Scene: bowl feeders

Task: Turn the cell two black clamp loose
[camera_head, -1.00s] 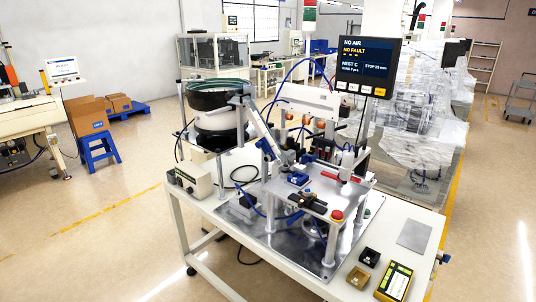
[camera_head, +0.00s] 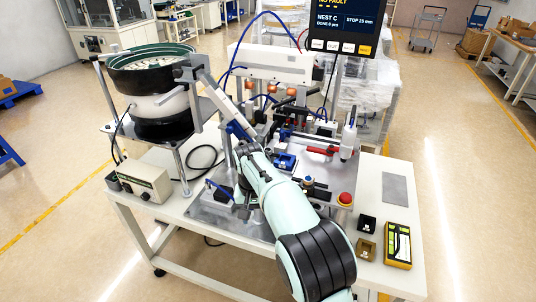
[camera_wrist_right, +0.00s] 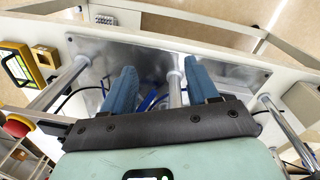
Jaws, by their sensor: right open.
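My left gripper is not in view.
A red-handled clamp (camera_head: 322,151), a blue block (camera_head: 284,161) and a red stop button (camera_head: 345,199) are on the fixture. A bowl feeder (camera_head: 152,70) and grey control box (camera_head: 146,182) stand left. A yellow pendant (camera_head: 398,244) and small bins lie right.

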